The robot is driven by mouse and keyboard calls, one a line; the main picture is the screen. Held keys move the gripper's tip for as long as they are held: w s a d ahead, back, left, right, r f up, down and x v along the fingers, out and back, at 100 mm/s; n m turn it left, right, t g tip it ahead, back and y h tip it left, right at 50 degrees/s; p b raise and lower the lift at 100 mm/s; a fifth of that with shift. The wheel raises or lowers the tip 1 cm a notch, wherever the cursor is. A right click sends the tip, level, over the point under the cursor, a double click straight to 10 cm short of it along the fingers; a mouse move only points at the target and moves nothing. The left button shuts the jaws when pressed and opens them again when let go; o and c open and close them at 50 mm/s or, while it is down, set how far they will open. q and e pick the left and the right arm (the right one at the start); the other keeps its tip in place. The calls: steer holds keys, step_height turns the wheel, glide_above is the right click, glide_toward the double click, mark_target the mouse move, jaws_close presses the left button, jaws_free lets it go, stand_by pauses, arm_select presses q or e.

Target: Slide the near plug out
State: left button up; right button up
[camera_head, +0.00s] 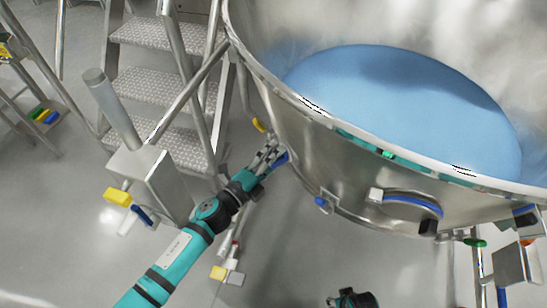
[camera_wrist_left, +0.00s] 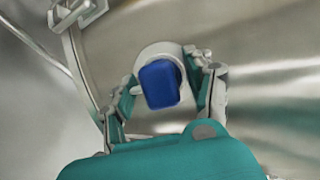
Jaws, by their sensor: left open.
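A blue plug (camera_head: 282,158) sticks out from the side wall of the large steel vessel (camera_head: 300,135). In the left wrist view the blue plug (camera_wrist_left: 160,84) sits in a pale round collar (camera_wrist_left: 158,52). My left gripper (camera_head: 271,154) is at the vessel wall, beside this plug. In the left wrist view its open fingers (camera_wrist_left: 166,92) stand on both sides of the plug, and I see a gap at the right finger. Whether the left finger touches cannot be told. A teal and black part at the bottom of the head view seems to be my right arm; its fingers are not clear.
Another blue fitting (camera_head: 322,203) and a blue-rimmed round port (camera_head: 412,204) are on the vessel wall to the right. Steel steps (camera_head: 165,88) with rails and a post with a yellow handle (camera_head: 118,197) stand left. Blue material (camera_head: 400,95) fills the vessel.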

arm_select(q)
steer(key=shift+c, duration=0.4)
jaws_close()
steer(key=shift+s+a, duration=0.15)
steer(key=shift+a, duration=0.1)
steer(key=shift+s+a, duration=0.4)
steer(key=shift+a, duration=0.25)
steer(key=shift+s+a, duration=0.35)
steer(key=shift+a, duration=0.25)
steer(key=shift+o, duration=0.4)
jaws_free()
arm_select(e)
steer(key=shift+s+f, duration=0.4)
steer(key=shift+f, duration=0.15)
steer(key=shift+s+d, duration=0.1)
arm_select(q)
steer(key=v, duration=0.7)
steer(key=shift+s+a, duration=0.15)
steer(key=shift+s, duration=0.05)
